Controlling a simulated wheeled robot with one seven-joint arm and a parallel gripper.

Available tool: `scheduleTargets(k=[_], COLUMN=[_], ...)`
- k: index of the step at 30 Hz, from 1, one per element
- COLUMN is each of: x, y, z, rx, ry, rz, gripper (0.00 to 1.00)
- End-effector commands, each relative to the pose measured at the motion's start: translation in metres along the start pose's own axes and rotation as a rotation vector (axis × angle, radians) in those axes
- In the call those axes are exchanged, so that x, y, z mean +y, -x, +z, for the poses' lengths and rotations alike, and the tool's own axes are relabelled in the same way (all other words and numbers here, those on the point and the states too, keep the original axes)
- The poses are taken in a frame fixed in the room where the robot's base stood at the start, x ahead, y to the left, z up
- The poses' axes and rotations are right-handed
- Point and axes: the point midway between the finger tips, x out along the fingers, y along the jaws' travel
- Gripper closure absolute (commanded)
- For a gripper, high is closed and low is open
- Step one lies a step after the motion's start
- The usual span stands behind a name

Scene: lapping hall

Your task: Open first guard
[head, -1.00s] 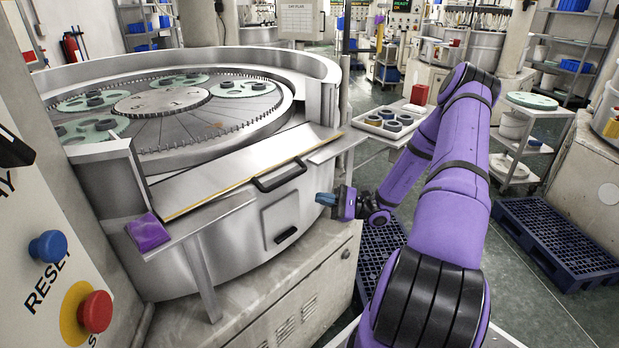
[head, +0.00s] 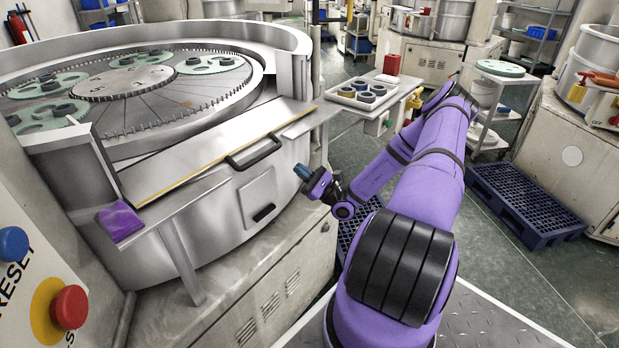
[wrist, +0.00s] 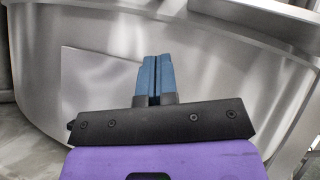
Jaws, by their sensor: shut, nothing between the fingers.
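The guard (head: 215,158) is a flat metal panel with a yellow edge strip, lying across the front opening of the round lapping machine (head: 262,50). Its black bar handle (head: 254,152) is on the front edge, toward the right. My gripper (head: 302,172) is to the right of the handle and a little lower, apart from it, in front of the machine's curved wall. In the wrist view my gripper's blue fingers (wrist: 152,78) are together and empty, facing the bare metal wall (wrist: 235,75). The handle cannot be made out in the wrist view.
A small hatch with a black grip (head: 264,212) is on the wall below the handle. A red stop button (head: 69,307) and blue reset button (head: 13,244) are at the lower left. A tray of rings (head: 365,92) stands behind my arm. A blue pallet (head: 525,205) lies at right.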

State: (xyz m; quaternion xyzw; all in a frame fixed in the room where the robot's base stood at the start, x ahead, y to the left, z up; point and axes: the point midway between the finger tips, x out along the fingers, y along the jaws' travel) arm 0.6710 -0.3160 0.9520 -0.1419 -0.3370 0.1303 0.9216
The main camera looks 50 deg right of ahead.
Motion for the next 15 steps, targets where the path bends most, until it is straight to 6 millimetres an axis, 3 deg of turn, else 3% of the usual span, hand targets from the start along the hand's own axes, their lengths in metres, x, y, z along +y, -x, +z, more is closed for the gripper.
scheduleTargets(k=[6,15], x=[0.001,0.0], y=[-0.041,-0.064], z=[0.001,0.026], rx=[-0.002,0.0], ry=[-0.001,0.0], rz=[0.002,0.0], gripper=[1.0,1.0])
